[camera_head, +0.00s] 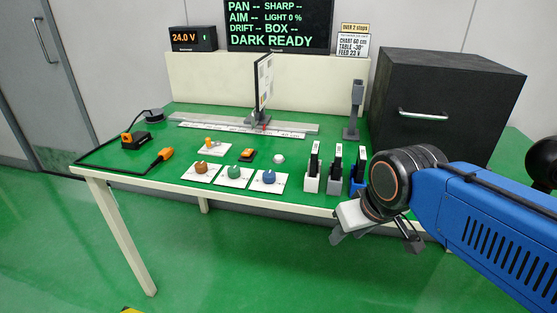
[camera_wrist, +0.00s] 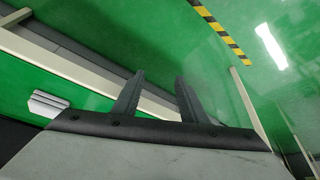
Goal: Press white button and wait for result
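The white button (camera_head: 279,158) is a small round white knob on the green table (camera_head: 130,160), right of a small orange-and-black switch. My gripper (camera_head: 376,241) is in front of the table's front right edge, to the right of and well apart from the button. In the wrist view my gripper (camera_wrist: 157,95) has its two fingers apart with nothing between them. The dark display (camera_head: 279,25) at the back reads PAN --, SHARP --, AIM --, LIGHT 0 %, DRIFT --, BOX --, DARK READY. The button does not show in the wrist view.
Upright black cards in holders (camera_head: 336,168) stand between the button and my gripper. A chart on a rail (camera_head: 262,85) stands behind. A black cabinet (camera_head: 440,100) is at the right. A 24.0 V meter (camera_head: 193,38) is at the back left.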

